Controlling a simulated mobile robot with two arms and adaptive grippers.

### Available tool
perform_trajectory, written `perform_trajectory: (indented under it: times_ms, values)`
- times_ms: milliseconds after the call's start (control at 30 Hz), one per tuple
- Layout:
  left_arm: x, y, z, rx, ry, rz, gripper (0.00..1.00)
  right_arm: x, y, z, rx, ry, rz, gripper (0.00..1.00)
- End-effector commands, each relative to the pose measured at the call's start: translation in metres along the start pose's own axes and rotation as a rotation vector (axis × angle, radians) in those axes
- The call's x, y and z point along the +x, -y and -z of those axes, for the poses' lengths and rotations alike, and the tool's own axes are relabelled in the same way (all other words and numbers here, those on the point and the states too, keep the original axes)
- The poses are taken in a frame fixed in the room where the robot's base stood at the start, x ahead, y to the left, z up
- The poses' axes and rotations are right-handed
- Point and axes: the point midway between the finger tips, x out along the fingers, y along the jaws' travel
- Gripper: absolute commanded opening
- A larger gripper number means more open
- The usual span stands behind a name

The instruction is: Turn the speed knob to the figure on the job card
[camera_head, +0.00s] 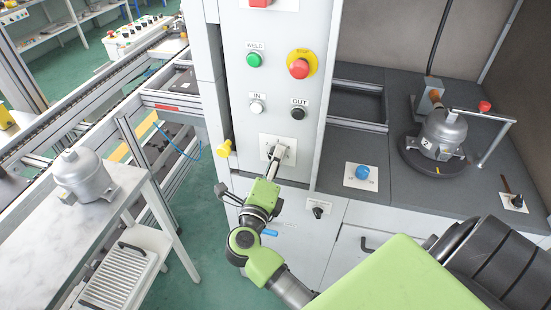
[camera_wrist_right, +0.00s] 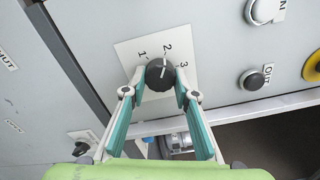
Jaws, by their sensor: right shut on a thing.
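The speed knob (camera_wrist_right: 160,74) is black with a white pointer line, on a white plate marked 1, 2 and 3 in the right wrist view. The line points roughly at the 2. My right gripper (camera_wrist_right: 160,92) is shut on the knob, one finger on each side. In the head view my right gripper (camera_head: 279,155) reaches the white plate (camera_head: 263,140) low on the grey panel and hides most of the knob. I see no job card that I can make out. My left gripper is not in view.
Above the plate are the IN button (camera_head: 257,107), OUT button (camera_head: 297,114), green WELD button (camera_head: 254,60) and red STOP button (camera_head: 299,68). A blue knob (camera_head: 362,172) and a compressor (camera_head: 441,135) are to the right.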

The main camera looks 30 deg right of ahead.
Motion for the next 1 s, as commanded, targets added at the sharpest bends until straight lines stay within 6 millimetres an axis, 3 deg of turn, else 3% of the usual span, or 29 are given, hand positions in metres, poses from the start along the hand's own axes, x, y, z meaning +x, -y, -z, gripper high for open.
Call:
perform_trajectory:
  times_ms: [167, 200, 233, 633, 1000]
  values:
    - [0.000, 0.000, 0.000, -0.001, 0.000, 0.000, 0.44, -0.001, -0.002, 0.000, 0.000, 0.000, -0.003, 0.06]
    - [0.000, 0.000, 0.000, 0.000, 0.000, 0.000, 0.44, -0.001, -0.002, 0.000, 0.000, 0.000, -0.003, 0.37]
    - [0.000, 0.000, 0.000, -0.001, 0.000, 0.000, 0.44, -0.001, -0.002, 0.000, 0.000, 0.000, -0.003, 0.44]
    - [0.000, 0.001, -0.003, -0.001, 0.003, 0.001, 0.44, -0.005, -0.001, 0.000, 0.001, 0.000, -0.003, 0.44]
    - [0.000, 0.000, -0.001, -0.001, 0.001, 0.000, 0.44, -0.061, -0.002, 0.001, 0.001, -0.001, -0.005, 0.44]
